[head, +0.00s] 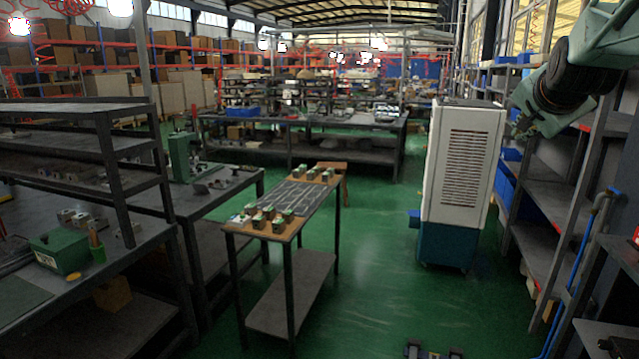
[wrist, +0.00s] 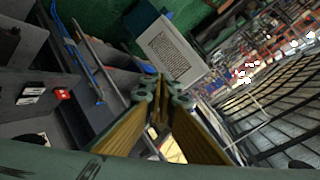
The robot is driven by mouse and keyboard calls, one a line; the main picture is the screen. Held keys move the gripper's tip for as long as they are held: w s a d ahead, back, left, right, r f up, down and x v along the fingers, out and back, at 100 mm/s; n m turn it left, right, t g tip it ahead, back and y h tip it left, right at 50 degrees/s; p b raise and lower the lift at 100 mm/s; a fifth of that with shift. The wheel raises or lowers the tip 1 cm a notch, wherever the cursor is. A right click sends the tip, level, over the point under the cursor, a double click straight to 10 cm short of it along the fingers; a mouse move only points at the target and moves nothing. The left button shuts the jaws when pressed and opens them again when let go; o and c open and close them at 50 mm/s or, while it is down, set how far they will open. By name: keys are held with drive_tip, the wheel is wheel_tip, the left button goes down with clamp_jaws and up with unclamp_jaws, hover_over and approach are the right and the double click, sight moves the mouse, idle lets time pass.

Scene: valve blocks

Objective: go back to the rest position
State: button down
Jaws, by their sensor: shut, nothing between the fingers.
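My gripper (wrist: 163,92) is shut and empty in the wrist view, its finger ends together near the middle of the picture. In the head view my arm is raised at the upper right, beside the shelving and above the floor. The gripper's fingers cannot be made out there. The valve blocks (head: 268,214) stand in a group on the near end of the narrow table (head: 233,229), and more blocks (head: 318,173) stand at its far end. My gripper is well away from them.
A white and teal cooler cabinet (head: 468,170) stands right of the table; it also shows in the wrist view (wrist: 172,50). Metal shelving (head: 560,212) lines the right side. A workbench with a green box (head: 60,251) is at left. Green floor (head: 372,270) between table and cabinet is clear.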

drive_tip(key=s+a+f+n+g+y, duration=0.2)
drive_tip(key=s+a+f+n, duration=0.15)
drive_tip(key=s+a, duration=0.85)
drive_tip(key=s+a+f+n+g+y, duration=0.2)
drive_tip(key=s+a+f+n, duration=0.15)
drive_tip(key=s+a, duration=0.8)
drive_tip(key=s+a+f+n+g, duration=0.1)
drive_tip(key=s+a+f+n, duration=0.1)
drive_tip(key=s, duration=0.8)
drive_tip(key=s+a+f+n+g, duration=0.1)
drive_tip(key=s+f, duration=0.3)
drive_tip(key=s, duration=0.6)
drive_tip(key=s+a+f+n+g, duration=0.1)
drive_tip(key=s+a+f+n, duration=0.2)
drive_tip(key=s, duration=0.7)
drive_tip(key=shift+a+f+n+g+y, duration=0.3)
drive_tip(key=shift+a+f+n+y, duration=0.1)
drive_tip(key=shift+a+n, duration=0.15)
drive_tip(key=shift+w, duration=0.1)
